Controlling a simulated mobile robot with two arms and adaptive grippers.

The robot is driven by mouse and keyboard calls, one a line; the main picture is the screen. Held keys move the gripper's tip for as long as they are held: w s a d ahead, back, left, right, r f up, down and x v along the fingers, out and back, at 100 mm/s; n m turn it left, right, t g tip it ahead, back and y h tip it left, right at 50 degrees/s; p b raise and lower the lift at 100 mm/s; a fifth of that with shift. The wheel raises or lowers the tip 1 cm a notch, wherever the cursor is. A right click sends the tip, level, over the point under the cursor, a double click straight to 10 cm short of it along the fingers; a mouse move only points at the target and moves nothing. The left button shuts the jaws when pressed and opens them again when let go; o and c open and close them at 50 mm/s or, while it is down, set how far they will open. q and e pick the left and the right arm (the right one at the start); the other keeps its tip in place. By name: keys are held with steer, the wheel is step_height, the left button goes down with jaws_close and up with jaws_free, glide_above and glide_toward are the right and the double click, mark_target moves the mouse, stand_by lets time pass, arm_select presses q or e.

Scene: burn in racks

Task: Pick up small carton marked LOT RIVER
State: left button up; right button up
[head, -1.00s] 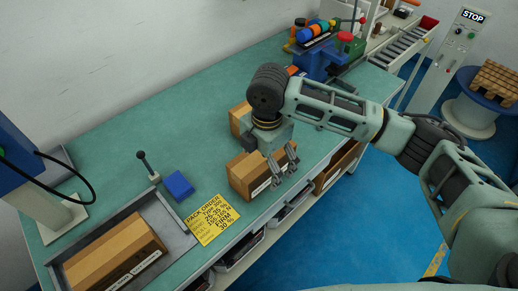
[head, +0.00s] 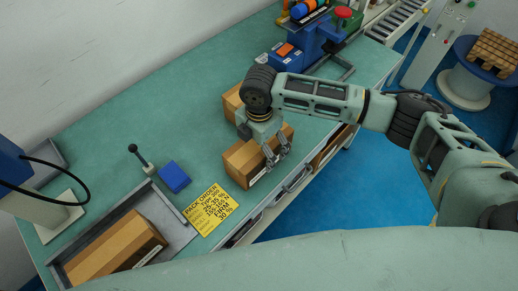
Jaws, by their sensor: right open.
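A small brown carton (head: 243,162) sits near the front edge of the green bench, with a white label on its front side too small to read. My right gripper (head: 275,152) is open, its fingers pointing down at the carton's right end; I cannot tell whether they touch it. A second small carton (head: 232,99) stands just behind, partly hidden by my right wrist. A larger carton (head: 117,246) lies in a grey tray (head: 181,238) at the front left, its label also unreadable. Which carton is marked LOT RIVER cannot be read. My left gripper is not in view.
A yellow pack order card (head: 211,209), a blue block (head: 174,176) and a black-knobbed lever (head: 141,158) are left of the cartons. A blue fixture (head: 310,45) stands at the back right. The bench's middle left is clear.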

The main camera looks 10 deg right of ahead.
steer(key=shift+c, duration=1)
steer(key=c, duration=1.9)
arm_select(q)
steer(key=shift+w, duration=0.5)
arm_select(e)
steer(key=shift+o, duration=0.2)
steer(key=shift+r, duration=0.1)
